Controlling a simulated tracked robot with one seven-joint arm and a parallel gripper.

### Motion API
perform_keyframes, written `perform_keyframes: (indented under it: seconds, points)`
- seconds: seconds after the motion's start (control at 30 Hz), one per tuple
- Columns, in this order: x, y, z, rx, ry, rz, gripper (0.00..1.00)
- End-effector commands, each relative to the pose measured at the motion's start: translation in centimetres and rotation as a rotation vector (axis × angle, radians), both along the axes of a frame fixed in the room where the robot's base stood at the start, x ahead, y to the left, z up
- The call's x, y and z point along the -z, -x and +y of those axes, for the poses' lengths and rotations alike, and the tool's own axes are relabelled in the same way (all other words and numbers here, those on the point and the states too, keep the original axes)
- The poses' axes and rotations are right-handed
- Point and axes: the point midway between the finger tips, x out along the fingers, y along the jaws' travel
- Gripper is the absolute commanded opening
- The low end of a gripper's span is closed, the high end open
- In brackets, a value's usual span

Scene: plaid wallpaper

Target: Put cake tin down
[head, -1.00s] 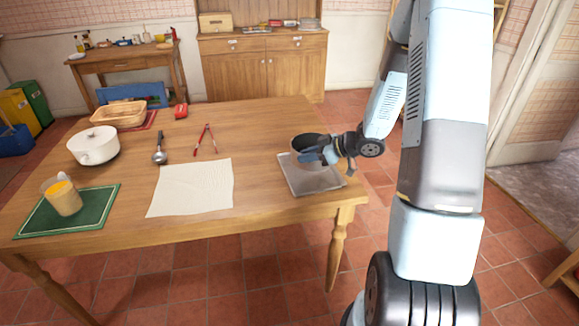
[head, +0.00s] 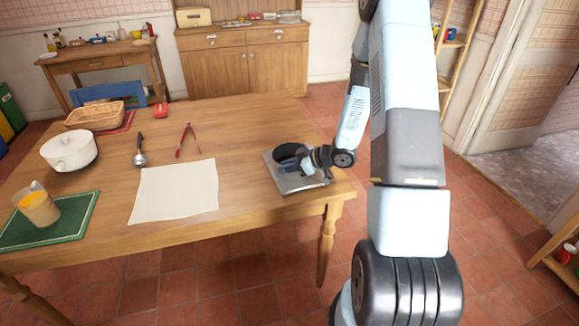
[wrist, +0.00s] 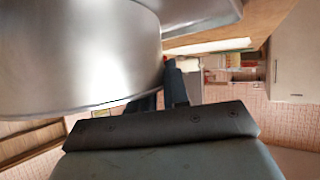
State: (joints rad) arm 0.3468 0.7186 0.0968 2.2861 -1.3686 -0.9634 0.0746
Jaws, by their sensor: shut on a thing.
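The cake tin (head: 291,152) is a round metal tin with a dark inside, at the right end of the wooden table in the head view. It is over or on a flat square grey tray (head: 306,184); contact between them is hard to tell. My gripper (head: 293,165) is shut on the near side of the tin, and my arm reaches it from the right. In the wrist view the tin's silvery wall (wrist: 80,55) fills the upper left, with the dark fingers (wrist: 165,95) at its edge. Part of the tray is hidden by the tin and gripper.
On the wooden table (head: 243,120) a cream cloth (head: 175,192) lies left of the tray. Red tongs (head: 187,140), a ladle (head: 140,152), a white pot (head: 69,151), a basket (head: 95,116) and a jug (head: 38,208) on a green mat (head: 78,220) are farther left.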

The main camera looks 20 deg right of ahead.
Motion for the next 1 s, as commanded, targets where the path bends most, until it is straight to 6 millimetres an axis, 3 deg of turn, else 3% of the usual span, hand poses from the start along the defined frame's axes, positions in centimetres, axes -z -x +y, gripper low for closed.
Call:
perform_keyframes:
  seconds: [0.17, 0.2, 0.47, 0.77, 1.0]
  points:
    - [0.0, 0.0, 0.0, 0.0, 0.0, -0.002, 0.0]
    - [0.0, 0.0, -0.1, 0.001, 0.0, 0.0, 0.16]
    - [0.0, 0.0, -0.3, 0.005, 0.0, -0.001, 0.41]
    - [-0.2, 0.0, -0.5, 0.006, 0.0, -0.001, 0.41]
    - [-1.6, 1.3, -2.8, 0.01, 0.001, -0.002, 0.41]
